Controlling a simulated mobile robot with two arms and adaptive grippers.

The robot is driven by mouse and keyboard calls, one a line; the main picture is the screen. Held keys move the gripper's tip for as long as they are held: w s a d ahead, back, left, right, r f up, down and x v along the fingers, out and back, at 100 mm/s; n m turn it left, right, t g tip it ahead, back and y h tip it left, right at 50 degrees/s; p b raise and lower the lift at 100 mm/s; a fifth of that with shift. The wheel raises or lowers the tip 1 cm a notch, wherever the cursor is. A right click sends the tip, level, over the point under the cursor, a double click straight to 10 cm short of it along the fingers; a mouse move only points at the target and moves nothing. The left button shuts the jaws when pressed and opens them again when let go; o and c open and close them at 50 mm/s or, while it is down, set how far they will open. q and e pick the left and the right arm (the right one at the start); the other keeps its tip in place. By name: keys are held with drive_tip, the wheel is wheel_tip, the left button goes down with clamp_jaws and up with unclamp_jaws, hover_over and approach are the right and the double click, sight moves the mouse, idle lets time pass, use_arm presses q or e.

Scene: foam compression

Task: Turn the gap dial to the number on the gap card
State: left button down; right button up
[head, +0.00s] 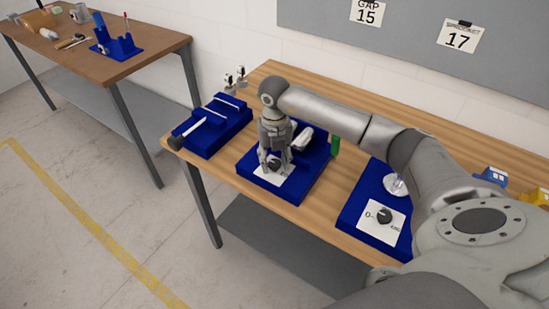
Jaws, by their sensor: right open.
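The gap card (367,12) hangs on the grey board and reads "GAP 15". A dial (276,164) with a dark knob sits on a white plate on the middle blue base (314,178). My right gripper (275,168) points down over this dial, its open fingers on either side of the knob. I cannot tell whether they touch it. The dial's numbers are hidden or too small to read. A second dark knob (384,215) sits on a white plate on the right blue base (356,221). My left gripper is not in view.
Another card (461,37) reads 17. A blue fixture (213,125) stands at the left end of the wooden table (230,173). A green object (335,147) stands behind the middle base. Blue and yellow bins (490,177) are at the right. A brown bench (150,60) stands at the back left.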

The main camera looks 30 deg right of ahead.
drive_tip(key=c, duration=0.8)
drive_tip(key=shift+o, duration=0.2)
drive_tip(key=m, duration=0.3)
drive_tip(key=shift+m+b, duration=0.3)
drive_tip(key=shift+b, duration=0.05)
drive_tip(key=m, duration=0.3)
drive_tip(key=shift+m, duration=0.3)
drive_tip(key=m, duration=0.5)
drive_tip(key=shift+r, duration=0.1)
drive_tip(key=shift+m, duration=2.7)
